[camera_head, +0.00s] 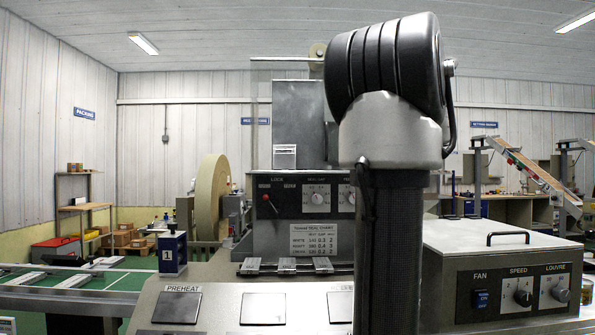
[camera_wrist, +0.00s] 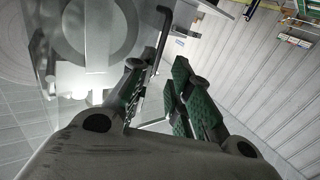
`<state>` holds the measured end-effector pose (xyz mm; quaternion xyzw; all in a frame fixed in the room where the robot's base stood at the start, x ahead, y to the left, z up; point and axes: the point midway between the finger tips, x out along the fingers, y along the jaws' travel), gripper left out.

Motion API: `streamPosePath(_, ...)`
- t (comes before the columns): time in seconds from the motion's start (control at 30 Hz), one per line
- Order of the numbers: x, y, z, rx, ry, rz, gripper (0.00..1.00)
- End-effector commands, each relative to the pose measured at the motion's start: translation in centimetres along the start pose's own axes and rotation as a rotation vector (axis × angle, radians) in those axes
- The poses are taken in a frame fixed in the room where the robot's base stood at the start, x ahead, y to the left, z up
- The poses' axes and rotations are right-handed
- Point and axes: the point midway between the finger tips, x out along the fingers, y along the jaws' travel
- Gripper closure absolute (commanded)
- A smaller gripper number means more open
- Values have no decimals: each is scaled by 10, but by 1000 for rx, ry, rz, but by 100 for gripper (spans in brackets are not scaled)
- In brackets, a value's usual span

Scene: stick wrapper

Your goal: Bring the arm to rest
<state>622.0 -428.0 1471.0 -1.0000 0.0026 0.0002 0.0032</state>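My arm (camera_head: 393,130) stands upright in the head view, right of the middle, with its dark rounded joint at the top. My gripper does not show in the head view. In the wrist view my gripper (camera_wrist: 158,70) has its two green-padded fingers apart, with a gap between them. I see nothing held in the gap. A dark bent bar (camera_wrist: 163,35) shows beyond the fingertips; I cannot tell how far it is from them.
A control panel (camera_head: 312,203) with a red lever and knobs is behind my arm. A grey box (camera_head: 520,285) with FAN, SPEED and LOUVRE controls is at the right. A blue block marked 1 (camera_head: 172,253) and a large tan roll (camera_head: 211,197) are at the left.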

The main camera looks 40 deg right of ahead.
Motion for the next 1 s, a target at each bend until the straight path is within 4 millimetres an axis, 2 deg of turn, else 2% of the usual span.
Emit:
streamPosePath(0.23,0,0,0,18,0,0,81)
streamPosePath(0.37,-2,5,6,171,-25,19,81)
streamPosePath(0.47,-16,17,64,398,-172,91,81)
streamPosePath(0.5,-26,18,92,484,-241,131,81)
streamPosePath(0.57,-44,12,133,603,-352,194,81)
streamPosePath(0.6,-53,0,159,668,-431,229,81)
streamPosePath(0.67,-66,-24,196,745,-555,275,81)
streamPosePath(0.7,-75,-43,219,777,-641,304,81)
streamPosePath(0.77,-91,-74,252,800,-774,347,81)
streamPosePath(0.8,-103,-97,272,789,-865,372,81)
streamPosePath(0.9,-132,-142,309,697,-1042,412,81)
streamPosePath(1.0,-154,-174,333,541,-1158,406,81)
